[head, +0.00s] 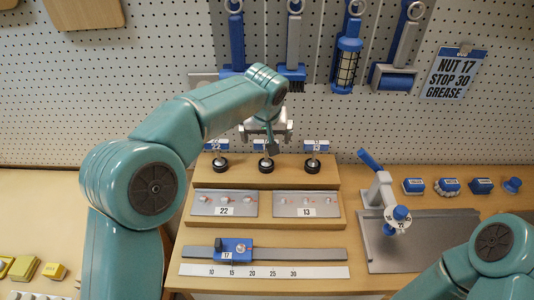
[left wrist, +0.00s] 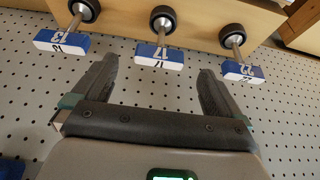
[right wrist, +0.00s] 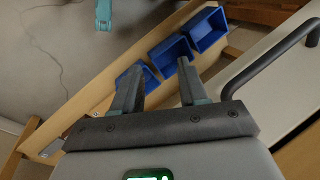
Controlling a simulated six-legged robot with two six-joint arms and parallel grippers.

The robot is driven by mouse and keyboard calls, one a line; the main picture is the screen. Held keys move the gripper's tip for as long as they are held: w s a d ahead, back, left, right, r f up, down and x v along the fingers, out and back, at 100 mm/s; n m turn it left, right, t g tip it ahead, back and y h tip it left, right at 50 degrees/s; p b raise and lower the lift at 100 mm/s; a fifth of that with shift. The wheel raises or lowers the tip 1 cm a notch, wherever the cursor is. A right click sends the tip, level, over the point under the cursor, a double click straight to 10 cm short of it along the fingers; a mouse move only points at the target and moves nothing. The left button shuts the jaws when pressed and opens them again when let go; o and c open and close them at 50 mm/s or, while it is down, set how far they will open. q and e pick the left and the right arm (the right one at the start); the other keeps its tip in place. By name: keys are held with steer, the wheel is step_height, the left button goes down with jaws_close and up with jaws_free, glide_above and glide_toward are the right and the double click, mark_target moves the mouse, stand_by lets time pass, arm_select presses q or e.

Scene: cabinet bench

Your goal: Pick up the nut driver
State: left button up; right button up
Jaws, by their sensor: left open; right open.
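The wall card (head: 456,72) reads "NUT 17". My left gripper (head: 266,132) is open and empty above the middle one, partly hiding its tag. In the left wrist view the 17 tag (left wrist: 158,56) lies between the two open fingers (left wrist: 158,70), with the 17 driver's black end (left wrist: 162,17) beyond. My right gripper (right wrist: 161,70) is open and empty, away from the stand.
Plates marked 22 (head: 223,204) and 13 (head: 306,204) are on the stand's front step. A slide gauge (head: 234,250) lies in front. A lever device (head: 385,205) stands right. Tools hang on the pegboard (head: 150,90) behind. Blue bins (right wrist: 172,52) show in the right wrist view.

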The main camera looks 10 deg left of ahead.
mark_target(266, 151)
arm_select(q)
steer(key=x, duration=0.4)
steer(key=shift+w, duration=0.25)
steer(key=shift+a+f, duration=0.15)
steer(key=shift+f, duration=0.25)
steer(key=shift+f+p, duration=0.3)
steer(key=shift+p, duration=0.2)
steer(key=x, duration=0.2)
steer(key=p+x, duration=0.1)
steer(key=x, duration=0.1)
steer(key=shift+w+f, duration=0.15)
steer(key=shift+w, duration=0.2)
steer(key=shift+f, duration=0.2)
steer(key=shift+s+r, duration=0.1)
steer(key=shift+s, duration=0.05)
steer(key=shift+w, duration=0.2)
steer(key=c, duration=1.1)
steer(key=shift+o, duration=0.2)
steer(key=shift+s, duration=0.1)
